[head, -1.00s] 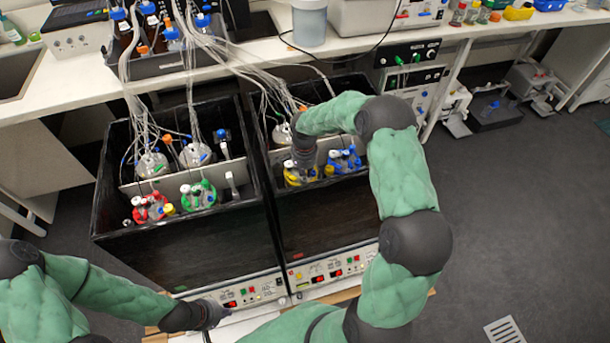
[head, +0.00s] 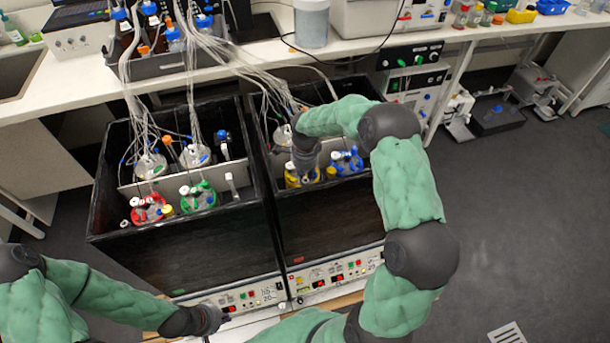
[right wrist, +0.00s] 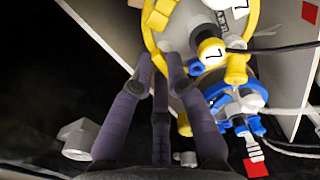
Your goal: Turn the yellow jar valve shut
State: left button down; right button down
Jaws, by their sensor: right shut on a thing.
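The yellow jar (head: 291,181) stands in the right black shaker box, to the left of the blue jar (head: 346,160). My right gripper (head: 306,168) reaches down onto this jar from above. In the right wrist view the fingertips of my right gripper (right wrist: 168,72) are close together at the rim, shut on the valve, which they mostly hide. My left gripper (head: 213,316) is low, near the left box's control panel; its fingers are too small to read.
The left black box (head: 170,250) holds a red jar (head: 149,209) and a green jar (head: 198,197). Tubes run from the jars up to the bench (head: 60,90). The blue jar is close beside my right fingers. Floor at right is open.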

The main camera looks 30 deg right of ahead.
dwell(0.4)
jog(key=c, duration=1.5)
grip_release()
jog(key=shift+r, duration=0.15)
notch_tip(320, 180, up, 12)
jog(key=shift+f, duration=0.1)
jog(key=shift+f, duration=0.1)
